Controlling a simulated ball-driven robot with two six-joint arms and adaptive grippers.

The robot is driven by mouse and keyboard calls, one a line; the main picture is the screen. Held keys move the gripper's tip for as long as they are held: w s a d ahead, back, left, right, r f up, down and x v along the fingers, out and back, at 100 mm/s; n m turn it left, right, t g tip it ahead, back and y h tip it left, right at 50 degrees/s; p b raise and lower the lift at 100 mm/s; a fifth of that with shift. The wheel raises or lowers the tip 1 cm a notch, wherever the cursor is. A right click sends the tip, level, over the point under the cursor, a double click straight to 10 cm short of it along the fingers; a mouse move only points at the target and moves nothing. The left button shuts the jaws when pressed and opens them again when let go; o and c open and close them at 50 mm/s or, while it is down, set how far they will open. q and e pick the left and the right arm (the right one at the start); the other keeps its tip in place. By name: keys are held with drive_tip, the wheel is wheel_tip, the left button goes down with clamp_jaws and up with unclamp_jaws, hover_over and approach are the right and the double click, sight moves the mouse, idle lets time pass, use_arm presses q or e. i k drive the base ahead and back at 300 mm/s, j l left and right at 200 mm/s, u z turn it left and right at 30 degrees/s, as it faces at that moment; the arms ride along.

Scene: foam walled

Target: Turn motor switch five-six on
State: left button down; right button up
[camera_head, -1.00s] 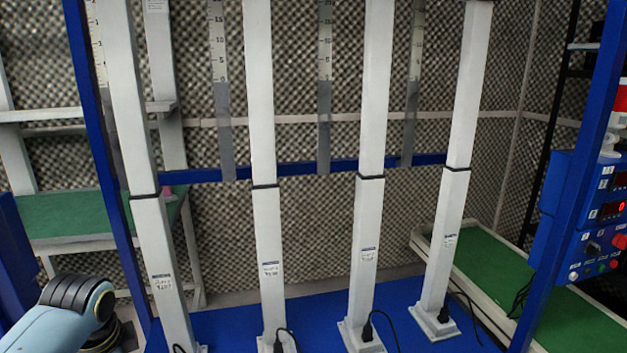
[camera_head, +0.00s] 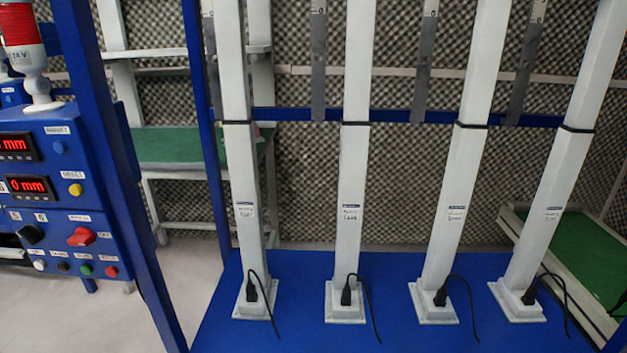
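A blue control box (camera_head: 60,190) is at the left edge. On its front, a black rotary knob (camera_head: 30,235) sits just below small labels that look like 5 and 6. I cannot tell its on or off position. To its right is a red rotary knob (camera_head: 81,237). Below is a row of small buttons, including a green one (camera_head: 86,270) and a red one (camera_head: 111,271). Neither of my grippers is in view.
Several white columns (camera_head: 350,190) with black cables stand on a blue base (camera_head: 290,335). A blue frame post (camera_head: 125,190) rises just right of the box. Red displays (camera_head: 27,187) are lit. A red lamp (camera_head: 22,25) tops the box. Grey floor (camera_head: 170,265) lies between.

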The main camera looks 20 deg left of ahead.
sight(84, 236)
drive_tip(key=u, duration=1.75)
